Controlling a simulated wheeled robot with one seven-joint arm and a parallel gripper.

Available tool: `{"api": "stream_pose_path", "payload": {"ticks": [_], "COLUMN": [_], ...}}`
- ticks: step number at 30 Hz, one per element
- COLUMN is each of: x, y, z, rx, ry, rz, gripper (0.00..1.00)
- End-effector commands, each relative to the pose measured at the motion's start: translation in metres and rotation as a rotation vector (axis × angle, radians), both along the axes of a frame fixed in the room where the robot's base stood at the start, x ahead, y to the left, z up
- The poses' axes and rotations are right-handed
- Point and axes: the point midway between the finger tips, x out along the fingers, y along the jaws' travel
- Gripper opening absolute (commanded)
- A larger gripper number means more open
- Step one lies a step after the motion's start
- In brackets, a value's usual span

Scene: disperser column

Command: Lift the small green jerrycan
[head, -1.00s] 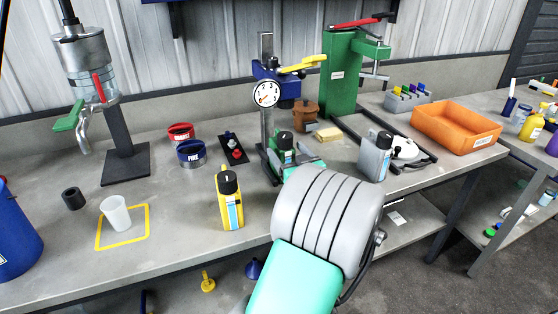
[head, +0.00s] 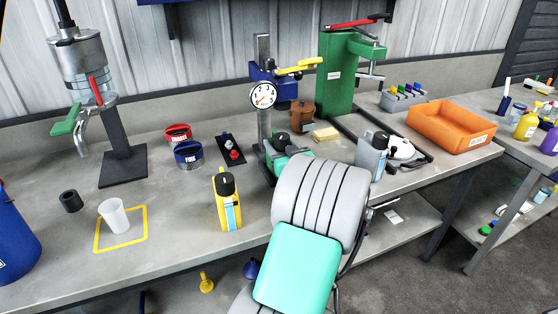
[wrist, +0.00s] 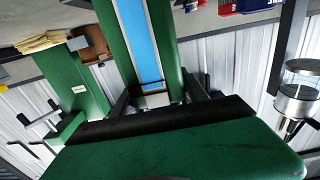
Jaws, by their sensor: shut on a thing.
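The small green jerrycan (wrist: 118,45), with a blue and white label, fills the upper middle of the wrist view. My gripper (wrist: 160,98) is shut on it, with dark fingers on both sides of the body. In the head view the jerrycan's black cap (head: 282,140) shows beside the dial gauge stand, looking tilted. My grey and teal arm hides most of its body and my fingers there. I cannot tell whether its base touches the bench.
A yellow jerrycan (head: 228,203) stands left of my arm and a grey jerrycan (head: 371,158) right of it. The dial gauge stand (head: 264,97) is close behind. A green press (head: 342,80) and an orange tray (head: 451,128) are farther right.

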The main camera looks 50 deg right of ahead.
Motion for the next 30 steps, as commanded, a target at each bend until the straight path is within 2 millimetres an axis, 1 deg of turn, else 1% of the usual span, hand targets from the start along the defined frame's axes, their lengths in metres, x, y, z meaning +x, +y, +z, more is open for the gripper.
{"api": "stream_pose_path", "payload": {"ticks": [1,2,13,14,30], "x": [0.0,0.0,-0.0001,-0.0001,0.0001], "y": [0.0,0.0,0.0001,0.0001,-0.0003], "z": [0.0,0.0,0.0,0.0,0.0044], "rx": [0.0,0.0,0.0,0.0,-0.004], "ry": [0.0,0.0,0.0,0.0,-0.002], "rz": [0.0,0.0,0.0,0.0,0.0], "gripper": [0.34,0.31,0.01,0.0,0.0]}}
